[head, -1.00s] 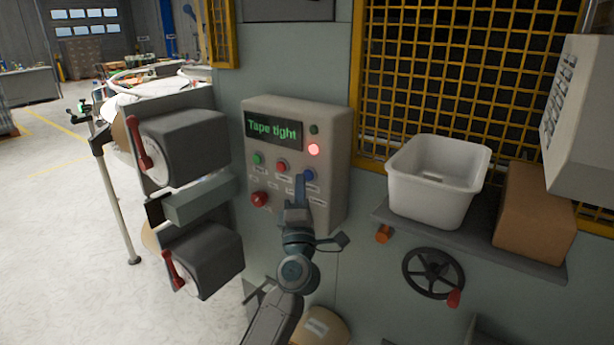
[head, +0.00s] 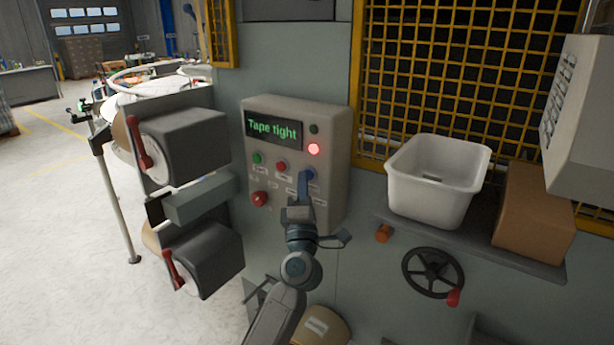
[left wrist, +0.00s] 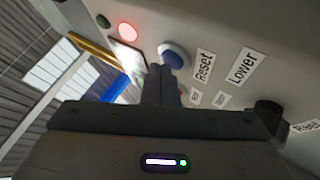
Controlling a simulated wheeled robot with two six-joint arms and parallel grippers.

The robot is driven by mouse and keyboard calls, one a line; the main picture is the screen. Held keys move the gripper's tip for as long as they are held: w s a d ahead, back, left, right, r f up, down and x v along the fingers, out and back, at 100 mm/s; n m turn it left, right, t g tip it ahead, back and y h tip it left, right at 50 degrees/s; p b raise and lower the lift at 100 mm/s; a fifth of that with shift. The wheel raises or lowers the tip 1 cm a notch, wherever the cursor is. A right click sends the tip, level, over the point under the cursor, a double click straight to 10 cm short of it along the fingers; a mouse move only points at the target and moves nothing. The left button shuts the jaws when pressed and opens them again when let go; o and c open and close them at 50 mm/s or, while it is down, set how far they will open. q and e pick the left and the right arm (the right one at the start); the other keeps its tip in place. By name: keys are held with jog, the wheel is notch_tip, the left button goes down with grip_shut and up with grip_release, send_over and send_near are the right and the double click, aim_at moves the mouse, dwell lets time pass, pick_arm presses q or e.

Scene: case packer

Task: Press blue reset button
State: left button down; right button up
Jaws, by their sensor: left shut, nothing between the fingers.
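The control box (head: 335,160) is on the machine front, its screen (head: 273,128) reading "Tape tight". The blue reset button (head: 309,173) is at the right of its button row, and it also shows in the left wrist view (left wrist: 174,56) beside the "Reset" label (left wrist: 204,66). My left gripper (head: 304,178) is shut and empty, its fingertips overlapping the lower left of the button in the head view. In the left wrist view the fingertips (left wrist: 160,75) are just below the button; whether they touch it I cannot tell. My right gripper is not in view.
Green (head: 257,158) and red (head: 281,166) buttons and a red mushroom knob (head: 259,199) sit left of the blue button. A red lamp (head: 314,149) glows above. A white bin (head: 432,185) and a brown box (head: 535,212) stand on the right shelf.

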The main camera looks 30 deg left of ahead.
pick_arm(q)
jog(key=shift+w, duration=0.15)
dwell(0.5)
jog(key=shift+s+p, duration=0.5)
jog(key=shift+s, duration=0.4)
jog(key=s, duration=0.1)
jog(key=s+p, duration=0.1)
jog(key=s, duration=0.1)
jog(key=s+p, duration=0.1)
jog(key=s, duration=0.1)
jog(key=shift+a, duration=0.25)
jog(key=shift+w, duration=0.1)
